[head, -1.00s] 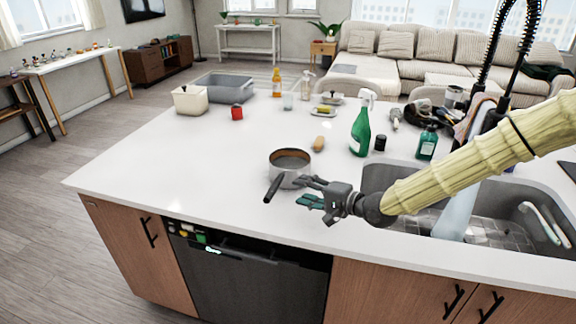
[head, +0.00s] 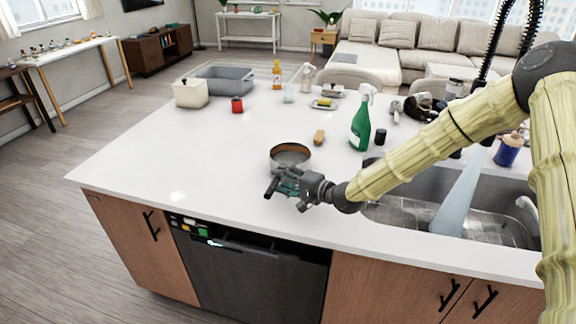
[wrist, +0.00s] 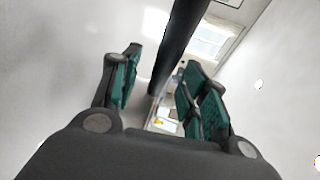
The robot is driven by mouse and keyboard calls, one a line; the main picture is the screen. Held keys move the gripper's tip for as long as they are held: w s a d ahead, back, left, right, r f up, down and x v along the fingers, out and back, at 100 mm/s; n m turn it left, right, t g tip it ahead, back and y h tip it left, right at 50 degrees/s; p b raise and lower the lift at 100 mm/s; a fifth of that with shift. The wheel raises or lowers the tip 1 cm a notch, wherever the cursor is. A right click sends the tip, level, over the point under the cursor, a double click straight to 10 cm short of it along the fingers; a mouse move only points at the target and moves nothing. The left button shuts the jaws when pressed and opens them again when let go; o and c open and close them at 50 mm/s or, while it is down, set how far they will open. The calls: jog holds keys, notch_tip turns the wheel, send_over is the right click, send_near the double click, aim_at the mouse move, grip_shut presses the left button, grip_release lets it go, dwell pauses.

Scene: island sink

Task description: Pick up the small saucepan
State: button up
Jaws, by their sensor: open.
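The small saucepan (head: 290,152) is a grey, round pan with a brownish inside, standing on the white island counter near its front edge. Its dark handle points toward the front left and is partly hidden by my gripper (head: 283,187) in the head view. My gripper is open, with teal-padded fingers at the handle, just in front of the pan. In the wrist view, the dark handle (wrist: 178,45) runs between the spread fingers of my gripper (wrist: 163,75). I cannot tell whether a finger touches it.
The sink (head: 400,212) lies right of the pan, under my arm. A green spray bottle (head: 361,125), a brown brush-like item (head: 319,137) and a black jar (head: 380,136) stand behind. The left counter is clear.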

jog(key=shift+p+x, duration=0.35)
jog(key=shift+x, duration=0.95)
jog(key=shift+c, duration=0.3)
jog(key=shift+r, duration=0.1)
grip_shut()
